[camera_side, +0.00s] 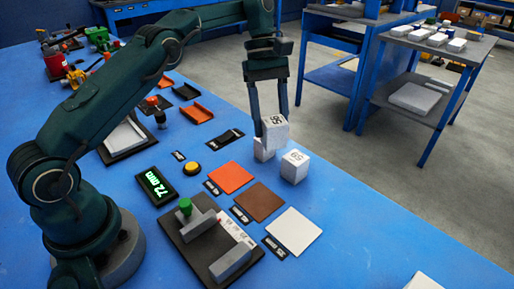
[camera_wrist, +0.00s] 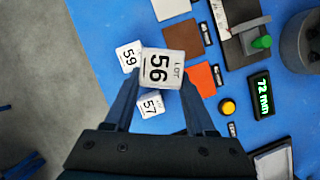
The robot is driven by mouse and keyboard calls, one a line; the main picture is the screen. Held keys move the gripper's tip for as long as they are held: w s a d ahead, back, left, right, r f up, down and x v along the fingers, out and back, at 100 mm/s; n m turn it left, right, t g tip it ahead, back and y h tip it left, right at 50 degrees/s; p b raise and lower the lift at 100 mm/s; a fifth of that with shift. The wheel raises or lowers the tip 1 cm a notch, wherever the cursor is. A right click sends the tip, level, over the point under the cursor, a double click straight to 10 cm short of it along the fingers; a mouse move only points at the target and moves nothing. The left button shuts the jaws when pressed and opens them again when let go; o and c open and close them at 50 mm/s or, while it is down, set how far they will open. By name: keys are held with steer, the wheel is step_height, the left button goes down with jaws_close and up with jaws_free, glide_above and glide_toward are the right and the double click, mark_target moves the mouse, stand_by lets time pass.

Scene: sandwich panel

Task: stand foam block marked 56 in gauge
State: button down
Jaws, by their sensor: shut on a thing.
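My gripper (camera_side: 271,112) is shut on the white foam block marked 56 (camera_side: 275,132). In the wrist view the block marked 56 (camera_wrist: 160,69) sits between the fingertips (camera_wrist: 160,88), its number facing the camera. It appears raised above the other blocks. The block marked 57 (camera_wrist: 151,105) is partly hidden behind the held block and fingers. The block marked 59 (camera_side: 294,167) stands on the table beside them. The gauge, with a dark base, grey jaws and a green knob (camera_side: 186,206), is at the table's front; its grey jaw (camera_side: 231,262) lies apart from the other jaw.
Orange (camera_side: 231,177), brown (camera_side: 260,204) and white (camera_side: 293,232) squares lie between the blocks and the gauge. A display (camera_side: 157,187) reads 72 mm, near a yellow button (camera_side: 191,168). Trays and tools lie toward the back left. The table edge is right of the blocks.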

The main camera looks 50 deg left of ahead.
steer(key=s+d+f+m+g+y, duration=0.1)
steer(key=s+d+m+g+y, duration=0.15)
steer(key=s+m, duration=0.45)
steer(key=m+t+y, duration=0.5)
steer(key=m+y, duration=0.1)
steer(key=m, duration=1.8)
glide_above(221, 255)
steer(key=shift+f+g, duration=0.25)
steer(key=shift+f, duration=1.1)
steer(key=shift+f, duration=0.25)
steer(key=shift+f, duration=0.35)
steer(key=shift+f, duration=0.65)
steer(key=shift+f, duration=0.3)
